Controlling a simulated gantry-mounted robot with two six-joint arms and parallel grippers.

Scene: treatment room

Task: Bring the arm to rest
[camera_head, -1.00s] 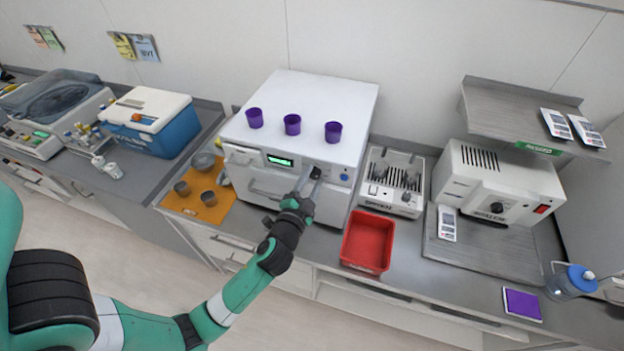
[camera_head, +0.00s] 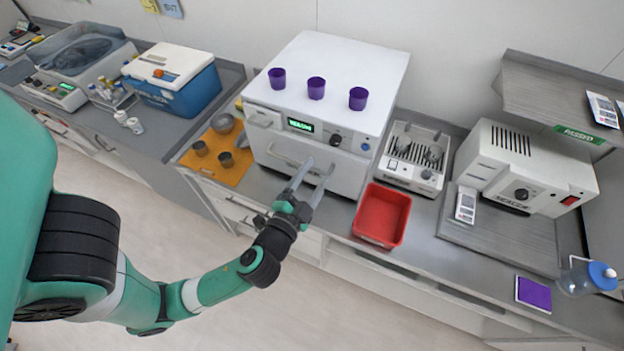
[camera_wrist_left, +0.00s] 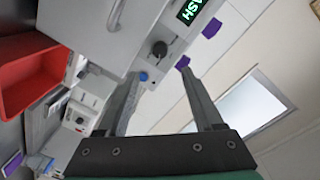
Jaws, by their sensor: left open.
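My left gripper (camera_head: 314,176) is open and empty in the head view. Its fingers point at the front of the white machine (camera_head: 350,60) with a lit green display (camera_head: 300,125), dark knob (camera_head: 335,141) and front handle. The fingertips overlap the lower front in the picture; a gap seems to separate them, but I cannot judge its size. In the left wrist view the two fingers (camera_wrist_left: 158,78) are spread with nothing between them, and the machine's knob (camera_wrist_left: 159,49) and blue button show beyond. My right gripper is not in view.
A red tray (camera_head: 382,215) lies on the counter right of the arm. Several purple cups stand on the machine, including one at its front right (camera_head: 358,98). An orange mat (camera_head: 215,172) with metal cups lies left. The floor below the arm is clear.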

